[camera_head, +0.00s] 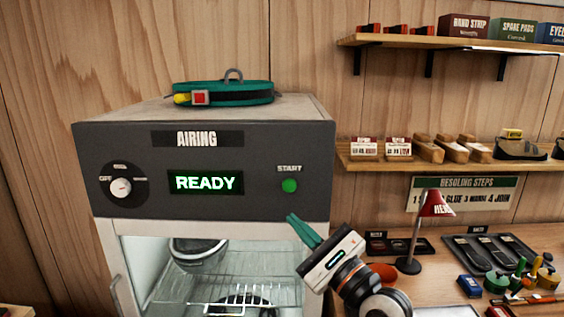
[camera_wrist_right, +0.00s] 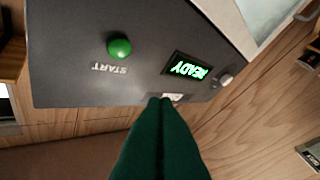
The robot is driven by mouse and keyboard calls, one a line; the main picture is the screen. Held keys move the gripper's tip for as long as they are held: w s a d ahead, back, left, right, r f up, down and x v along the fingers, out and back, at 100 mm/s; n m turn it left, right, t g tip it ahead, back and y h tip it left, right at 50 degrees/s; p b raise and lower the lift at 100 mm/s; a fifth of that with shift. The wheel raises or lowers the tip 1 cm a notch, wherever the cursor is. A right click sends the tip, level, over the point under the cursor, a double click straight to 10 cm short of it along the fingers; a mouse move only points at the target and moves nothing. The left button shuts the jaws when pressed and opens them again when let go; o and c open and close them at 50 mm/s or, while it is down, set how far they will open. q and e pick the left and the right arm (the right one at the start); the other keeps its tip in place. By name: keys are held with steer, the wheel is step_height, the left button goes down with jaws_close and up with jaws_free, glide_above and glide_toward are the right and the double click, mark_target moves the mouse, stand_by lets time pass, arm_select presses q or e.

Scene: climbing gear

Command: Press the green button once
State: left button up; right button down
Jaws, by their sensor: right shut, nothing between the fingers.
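The green button (camera_head: 289,185) sits under the word START on the right of the dark control panel (camera_head: 262,150) of the airing cabinet. The display (camera_head: 205,183) beside it reads READY in green. In the right wrist view the green button (camera_wrist_right: 119,47) is a round dome standing out from the panel (camera_wrist_right: 70,75). My right gripper (camera_head: 292,218) has green fingers, shut and empty, with tips below the button and apart from it. In the right wrist view the shut fingers (camera_wrist_right: 160,102) point up toward the panel's edge. My left gripper is not in view.
A dial (camera_head: 121,187) is at the panel's left. A green harness belt (camera_head: 235,93) lies on the cabinet top. Below the panel, the cabinet shows a wire rack (camera_head: 235,298) and a shoe. To the right are shelves (camera_head: 450,42) and a workbench with a red lamp (camera_head: 436,204).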

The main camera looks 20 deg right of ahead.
arm_select(q)
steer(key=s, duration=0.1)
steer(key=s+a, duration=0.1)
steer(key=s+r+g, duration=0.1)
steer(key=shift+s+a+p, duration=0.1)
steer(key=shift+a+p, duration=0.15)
steer(key=shift+p, duration=0.15)
arm_select(e)
steer(key=shift+a+r+m+g, duration=0.3)
steer(key=shift+r+m, duration=0.1)
steer(key=shift+r, duration=0.35)
steer(key=shift+d, duration=0.1)
arm_select(q)
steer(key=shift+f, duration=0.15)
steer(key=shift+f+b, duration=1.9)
steer(key=shift+b, duration=0.15)
arm_select(e)
glide_toward(289, 186)
steer(key=shift+w+a+r, duration=0.35)
steer(key=shift+w+a, duration=0.35)
steer(key=shift+w+a+r, duration=0.4)
steer(key=shift+w+a, duration=0.3)
steer(key=shift+w+a+r, duration=0.35)
steer(key=shift+w+a, duration=0.3)
steer(key=shift+w, duration=0.1)
